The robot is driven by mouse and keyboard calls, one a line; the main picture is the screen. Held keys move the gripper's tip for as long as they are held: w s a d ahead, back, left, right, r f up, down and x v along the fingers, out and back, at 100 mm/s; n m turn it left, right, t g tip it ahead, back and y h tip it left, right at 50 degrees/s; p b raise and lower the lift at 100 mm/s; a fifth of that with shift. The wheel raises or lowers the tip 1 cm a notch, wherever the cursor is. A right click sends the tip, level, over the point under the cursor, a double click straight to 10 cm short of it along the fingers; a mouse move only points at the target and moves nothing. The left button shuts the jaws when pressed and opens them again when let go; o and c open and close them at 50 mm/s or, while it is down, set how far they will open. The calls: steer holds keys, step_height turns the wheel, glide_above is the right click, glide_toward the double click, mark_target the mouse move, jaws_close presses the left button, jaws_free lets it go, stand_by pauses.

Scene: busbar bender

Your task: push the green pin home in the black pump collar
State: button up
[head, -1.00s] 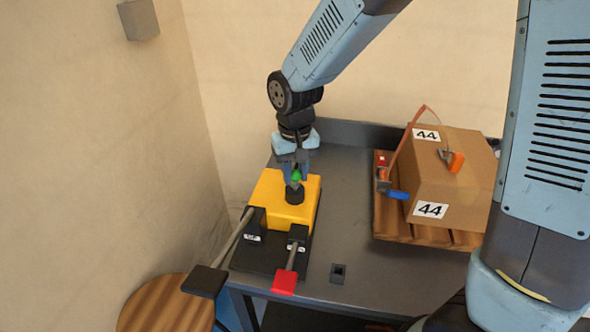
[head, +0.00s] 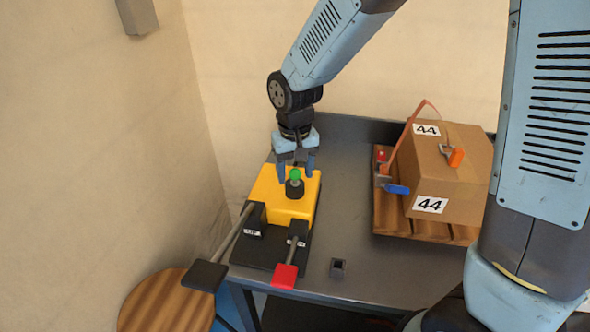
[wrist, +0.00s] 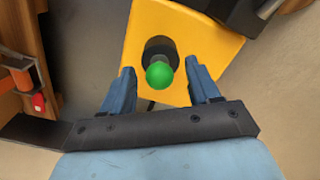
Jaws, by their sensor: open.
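The green pin (head: 295,174) stands in the black pump collar (head: 294,189) on top of the yellow block (head: 270,186). Its round green head shows above the collar. In the wrist view the green head (wrist: 159,75) covers part of the black collar (wrist: 160,47), so how deep the pin sits is hard to tell. My gripper (head: 296,180) is open just behind and above the pin. In the wrist view its two blue fingers (wrist: 163,82) stand apart, one on either side of the pin's head, and neither touches it.
In front of the yellow block are a black-ended lever (head: 206,276) and a red-ended lever (head: 284,276). A small dark socket (head: 338,267) sits on the grey table (head: 345,210). A cardboard box (head: 455,180) lies strapped on a wooden pallet (head: 390,220) at right. A round wooden stool (head: 155,300) stands at front left.

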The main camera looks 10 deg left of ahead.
mark_target(295, 170)
steer(key=shift+r, duration=0.1)
step_height(295, 170, up, 14)
steer(key=shift+f, duration=0.25)
stand_by(0.6)
